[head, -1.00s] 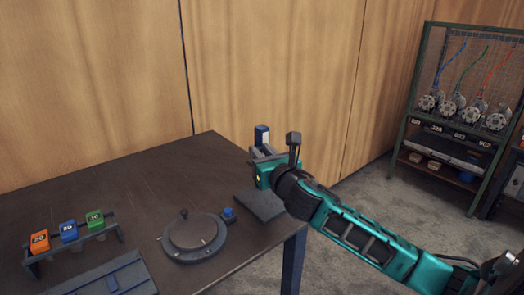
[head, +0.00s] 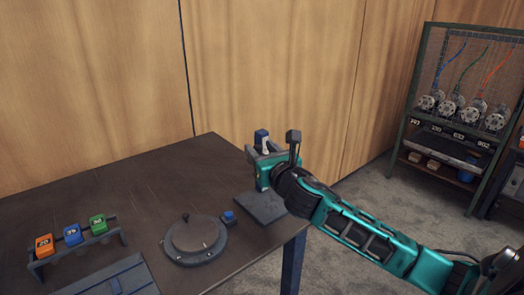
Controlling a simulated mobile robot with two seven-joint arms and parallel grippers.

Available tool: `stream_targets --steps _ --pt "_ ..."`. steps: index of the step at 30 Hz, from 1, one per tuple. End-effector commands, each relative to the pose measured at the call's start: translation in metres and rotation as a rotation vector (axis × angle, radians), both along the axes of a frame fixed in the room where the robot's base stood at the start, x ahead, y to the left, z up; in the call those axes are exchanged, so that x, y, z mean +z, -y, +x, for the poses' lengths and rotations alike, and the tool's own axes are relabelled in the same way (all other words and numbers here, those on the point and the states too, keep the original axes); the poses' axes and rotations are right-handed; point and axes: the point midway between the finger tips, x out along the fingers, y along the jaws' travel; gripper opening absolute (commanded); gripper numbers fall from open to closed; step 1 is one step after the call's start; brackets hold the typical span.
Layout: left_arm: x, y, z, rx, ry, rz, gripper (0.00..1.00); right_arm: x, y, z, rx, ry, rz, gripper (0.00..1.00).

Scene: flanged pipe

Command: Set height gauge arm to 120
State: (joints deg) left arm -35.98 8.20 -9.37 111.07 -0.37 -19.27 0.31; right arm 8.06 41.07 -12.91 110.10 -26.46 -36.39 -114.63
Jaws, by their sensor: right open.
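The height gauge stands at the right back of the dark table, its dark base plate (head: 262,208) on the tabletop. A blue-topped part of the gauge (head: 261,136) shows just above my right gripper. My right gripper (head: 262,157) is open at the gauge, and its body hides most of the column and arm. I cannot tell whether the fingers touch the gauge arm, and no scale reading is legible. My left gripper is out of view.
A round turntable (head: 194,238) with a small knob and a blue button (head: 229,217) sit left of the gauge. A rack (head: 75,243) holds orange, blue and green numbered blocks. A green-framed shelf (head: 462,110) stands at the far right. The table's back left is clear.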

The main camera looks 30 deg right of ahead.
Motion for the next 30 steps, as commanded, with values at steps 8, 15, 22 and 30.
stream_targets --steps 8,15,22,30 --pt "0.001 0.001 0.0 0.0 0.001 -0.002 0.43 -0.002 -0.003 -0.014 0.002 -0.003 -0.001 0.5" --pt "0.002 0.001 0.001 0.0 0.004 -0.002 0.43 -0.002 -0.011 -0.055 0.003 -0.005 -0.001 0.5" --pt "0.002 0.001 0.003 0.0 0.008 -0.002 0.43 -0.002 -0.018 -0.093 0.002 -0.005 0.001 0.5" --pt "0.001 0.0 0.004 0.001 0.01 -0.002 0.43 -0.001 -0.022 -0.121 0.0 -0.002 0.0 0.5"
